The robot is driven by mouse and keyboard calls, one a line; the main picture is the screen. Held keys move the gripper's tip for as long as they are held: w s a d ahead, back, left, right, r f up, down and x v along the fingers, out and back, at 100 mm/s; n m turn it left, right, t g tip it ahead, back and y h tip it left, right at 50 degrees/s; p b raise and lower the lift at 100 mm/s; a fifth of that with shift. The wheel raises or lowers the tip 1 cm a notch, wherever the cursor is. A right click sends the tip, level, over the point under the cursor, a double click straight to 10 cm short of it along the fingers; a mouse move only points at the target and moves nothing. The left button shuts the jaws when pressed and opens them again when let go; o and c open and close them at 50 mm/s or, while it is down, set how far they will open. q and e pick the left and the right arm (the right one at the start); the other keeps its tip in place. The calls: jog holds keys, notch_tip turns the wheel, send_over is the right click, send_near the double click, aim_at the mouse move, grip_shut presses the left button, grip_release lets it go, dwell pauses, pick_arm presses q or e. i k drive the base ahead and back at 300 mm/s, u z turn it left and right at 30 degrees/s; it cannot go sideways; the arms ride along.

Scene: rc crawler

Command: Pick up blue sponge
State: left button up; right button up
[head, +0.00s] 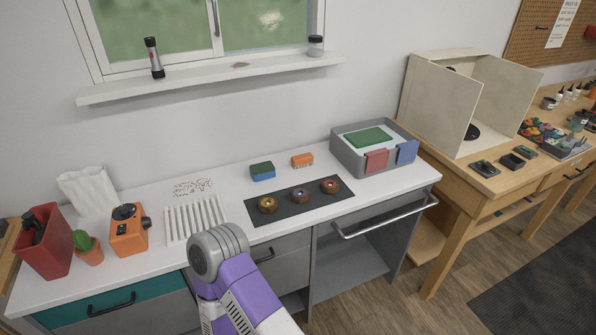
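The blue sponge (263,175) lies on the white counter (215,177) in the head view, near the wall behind the dark mat. It is a small block with a green top layer and a blue body. Nothing touches it or covers it. One of my arms, purple and grey, rises from the bottom of the view to a rounded grey joint in front of the counter, nearer than the sponge. No gripper fingers show in the view.
An orange brush (302,160) lies right of the sponge. The counter around the sponge is clear.

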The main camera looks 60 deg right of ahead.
aim_at(263, 170)
jog(key=z, duration=1.75)
